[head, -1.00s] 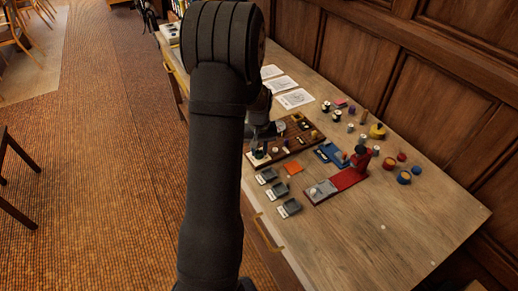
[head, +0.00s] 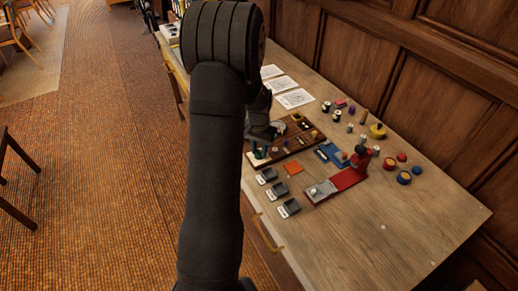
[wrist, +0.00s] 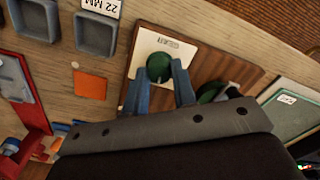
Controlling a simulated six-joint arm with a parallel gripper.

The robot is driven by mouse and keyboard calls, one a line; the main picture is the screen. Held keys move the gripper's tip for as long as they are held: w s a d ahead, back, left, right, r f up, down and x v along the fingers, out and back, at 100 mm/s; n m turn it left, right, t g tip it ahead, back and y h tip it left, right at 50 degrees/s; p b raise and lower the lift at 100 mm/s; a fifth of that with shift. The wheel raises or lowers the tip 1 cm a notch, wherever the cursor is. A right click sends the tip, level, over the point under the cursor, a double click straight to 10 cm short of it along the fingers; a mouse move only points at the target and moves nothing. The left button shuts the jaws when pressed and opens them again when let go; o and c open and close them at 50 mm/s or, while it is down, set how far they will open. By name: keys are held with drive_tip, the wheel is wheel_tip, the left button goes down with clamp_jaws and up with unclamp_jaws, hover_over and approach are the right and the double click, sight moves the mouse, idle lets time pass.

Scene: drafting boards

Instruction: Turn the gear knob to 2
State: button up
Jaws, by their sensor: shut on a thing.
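The gear knob (wrist: 159,62) is a round green knob on a white plate (wrist: 166,43) marked "GEAR", seen in the wrist view. The plate sits on a dark brown wooden panel (wrist: 222,68). My gripper (wrist: 159,72) has its two blue fingers on either side of the knob, shut on it. The number marks on the plate are too small to read, so the knob's setting cannot be told. In the head view my arm hides part of the panel (head: 292,147), and my gripper is over its near left part.
A second dark green knob (wrist: 213,92) stands close beside my gripper. Grey trays (wrist: 97,33), an orange square (wrist: 91,85) and a red stand (head: 349,178) lie nearby. Several small coloured pieces lie farther back; the table's near right (head: 380,240) is mostly clear.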

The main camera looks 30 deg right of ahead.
sight(259, 152)
drive_tip(key=shift+m, duration=1)
drive_tip(key=o, duration=1)
wheel_tip(259, 152, up, 17)
drive_tip(key=shift+r, duration=0.2)
